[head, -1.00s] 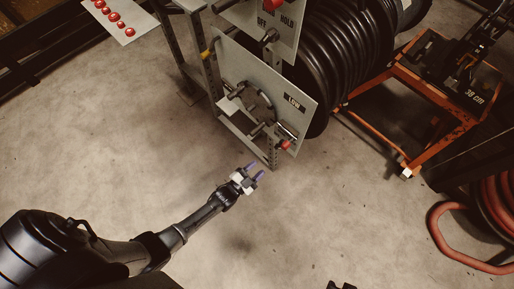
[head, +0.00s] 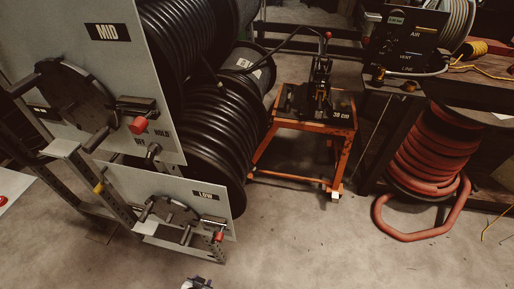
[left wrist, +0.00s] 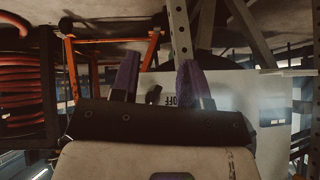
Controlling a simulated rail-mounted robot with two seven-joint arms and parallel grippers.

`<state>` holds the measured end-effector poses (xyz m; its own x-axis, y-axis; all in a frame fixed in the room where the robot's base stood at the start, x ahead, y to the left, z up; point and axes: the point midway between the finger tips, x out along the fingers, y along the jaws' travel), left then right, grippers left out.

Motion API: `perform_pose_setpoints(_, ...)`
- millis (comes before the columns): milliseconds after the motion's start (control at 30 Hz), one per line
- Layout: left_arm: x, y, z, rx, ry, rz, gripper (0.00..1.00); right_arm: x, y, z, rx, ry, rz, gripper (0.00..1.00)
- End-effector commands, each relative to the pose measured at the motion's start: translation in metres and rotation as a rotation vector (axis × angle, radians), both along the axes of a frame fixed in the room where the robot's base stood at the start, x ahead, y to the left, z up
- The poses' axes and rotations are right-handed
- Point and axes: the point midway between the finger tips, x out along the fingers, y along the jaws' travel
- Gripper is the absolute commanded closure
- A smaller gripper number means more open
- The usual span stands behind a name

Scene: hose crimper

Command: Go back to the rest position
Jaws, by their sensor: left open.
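My left gripper (left wrist: 158,75) shows in the left wrist view with its two purple fingers spread apart and nothing between them. Behind the fingers is a pale panel (left wrist: 270,95) with upside-down lettering, with no visible contact. In the head view, a small black and white part at the bottom edge, below the LOW panel (head: 170,187), looks like the end of my left arm; its fingers cannot be made out there. My right gripper is not in view.
The reel stand with the MID panel (head: 105,32) and black hose reels (head: 215,125) fills the left. An orange cart (head: 318,124) with a black tool stands in the middle, a red hose reel (head: 430,150) at right. The front floor is mostly clear.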

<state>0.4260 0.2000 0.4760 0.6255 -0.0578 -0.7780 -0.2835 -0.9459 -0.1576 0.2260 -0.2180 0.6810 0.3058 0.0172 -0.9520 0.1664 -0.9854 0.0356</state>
Motion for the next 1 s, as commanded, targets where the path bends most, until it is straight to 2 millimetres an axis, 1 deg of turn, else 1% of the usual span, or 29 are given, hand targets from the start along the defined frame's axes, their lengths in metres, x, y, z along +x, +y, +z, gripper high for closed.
perform_pose_setpoints(33, 0.002, 0.0, 0.017, -0.005, 0.039, 0.023, 0.58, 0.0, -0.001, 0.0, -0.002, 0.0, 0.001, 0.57)
perform_pose_setpoints(67, 0.002, 0.001, 0.027, -0.007, 0.067, 0.037, 0.58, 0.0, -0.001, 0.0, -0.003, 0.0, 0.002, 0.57)
perform_pose_setpoints(167, -0.006, 0.003, 0.067, -0.015, 0.156, 0.085, 0.58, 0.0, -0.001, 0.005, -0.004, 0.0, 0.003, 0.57)
perform_pose_setpoints(267, -0.026, 0.005, 0.119, -0.021, 0.239, 0.129, 0.58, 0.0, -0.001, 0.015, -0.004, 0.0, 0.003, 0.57)
perform_pose_setpoints(300, -0.037, 0.007, 0.14, -0.021, 0.265, 0.142, 0.58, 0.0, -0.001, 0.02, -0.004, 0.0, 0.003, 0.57)
perform_pose_setpoints(367, -0.053, 0.008, 0.171, -0.023, 0.292, 0.153, 0.58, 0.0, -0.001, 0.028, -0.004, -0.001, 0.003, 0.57)
perform_pose_setpoints(400, -0.063, 0.009, 0.19, -0.025, 0.301, 0.158, 0.58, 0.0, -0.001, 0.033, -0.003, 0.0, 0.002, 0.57)
perform_pose_setpoints(467, -0.077, 0.01, 0.215, -0.027, 0.305, 0.16, 0.58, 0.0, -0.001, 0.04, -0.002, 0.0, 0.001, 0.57)
perform_pose_setpoints(500, -0.085, 0.01, 0.232, -0.03, 0.301, 0.159, 0.58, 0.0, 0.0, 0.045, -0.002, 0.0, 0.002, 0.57)
perform_pose_setpoints(567, -0.096, 0.011, 0.255, -0.037, 0.281, 0.157, 0.58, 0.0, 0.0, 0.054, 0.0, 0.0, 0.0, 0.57)
perform_pose_setpoints(600, -0.102, 0.011, 0.271, -0.044, 0.261, 0.156, 0.58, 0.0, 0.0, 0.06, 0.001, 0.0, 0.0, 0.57)
perform_pose_setpoints(667, -0.113, 0.012, 0.294, -0.052, 0.234, 0.154, 0.58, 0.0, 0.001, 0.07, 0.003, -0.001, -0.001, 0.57)
perform_pose_setpoints(700, -0.122, 0.012, 0.309, -0.056, 0.223, 0.153, 0.58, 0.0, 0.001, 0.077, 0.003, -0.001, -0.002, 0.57)
perform_pose_setpoints(800, -0.143, 0.014, 0.332, -0.058, 0.228, 0.153, 0.58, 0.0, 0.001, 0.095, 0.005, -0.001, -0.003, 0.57)
perform_pose_setpoints(867, -0.157, 0.016, 0.334, -0.054, 0.26, 0.155, 0.58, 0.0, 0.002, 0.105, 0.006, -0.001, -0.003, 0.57)
perform_pose_setpoints(1000, -0.192, 0.017, 0.34, -0.041, 0.35, 0.157, 0.58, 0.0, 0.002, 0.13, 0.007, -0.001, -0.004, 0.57)
